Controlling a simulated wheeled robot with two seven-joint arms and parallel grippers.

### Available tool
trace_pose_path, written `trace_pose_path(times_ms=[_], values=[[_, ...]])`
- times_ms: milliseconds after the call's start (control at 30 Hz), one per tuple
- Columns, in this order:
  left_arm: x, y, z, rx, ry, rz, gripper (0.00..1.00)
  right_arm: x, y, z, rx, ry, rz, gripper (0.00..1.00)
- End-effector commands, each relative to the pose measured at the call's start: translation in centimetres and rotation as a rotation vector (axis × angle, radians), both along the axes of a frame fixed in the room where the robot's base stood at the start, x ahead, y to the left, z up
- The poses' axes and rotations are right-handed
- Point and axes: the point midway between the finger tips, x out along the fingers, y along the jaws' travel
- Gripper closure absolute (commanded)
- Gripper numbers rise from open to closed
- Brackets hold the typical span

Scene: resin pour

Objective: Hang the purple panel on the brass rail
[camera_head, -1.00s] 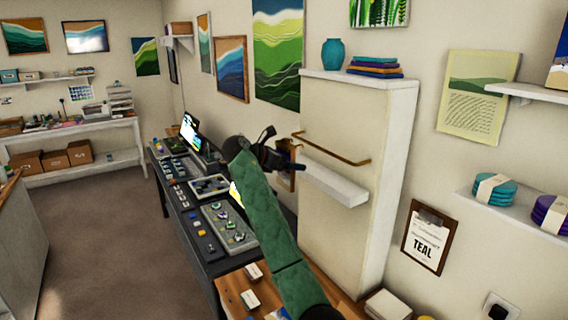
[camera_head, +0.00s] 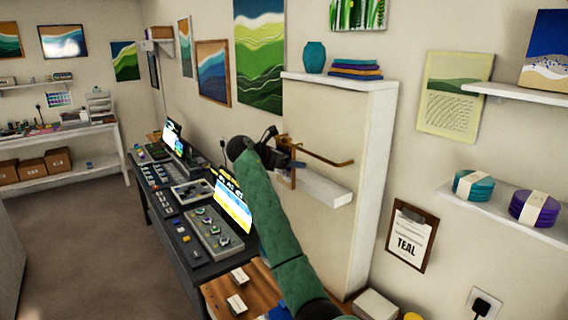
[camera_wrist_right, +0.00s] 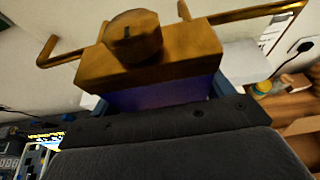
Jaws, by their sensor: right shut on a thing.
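My right gripper (camera_head: 290,154), at the end of the green-sleeved arm, is at the left part of the brass rail (camera_head: 328,161). It is shut on the purple panel (camera_wrist_right: 160,95), whose purple face shows below a wooden top edge with a round knob in the right wrist view. In the head view only a thin brown edge of the panel (camera_head: 294,176) shows beside the gripper. The rail (camera_wrist_right: 262,12) also shows behind the panel in the wrist view, on both sides of it. I cannot tell whether panel and rail touch. My left gripper is not in view.
A white ledge (camera_head: 325,188) juts out under the rail on the cream cabinet front (camera_head: 345,120). A dark bench (camera_head: 205,258) with control panels and screens runs at the left.

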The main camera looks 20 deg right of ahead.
Motion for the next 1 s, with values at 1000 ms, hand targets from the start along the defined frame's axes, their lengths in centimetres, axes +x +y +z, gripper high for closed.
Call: trace_pose_path(times_ms=[1000], values=[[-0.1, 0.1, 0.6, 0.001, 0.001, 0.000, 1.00, 1.4, -3.7, -0.3, -0.001, -0.001, 0.000, 0.43]])
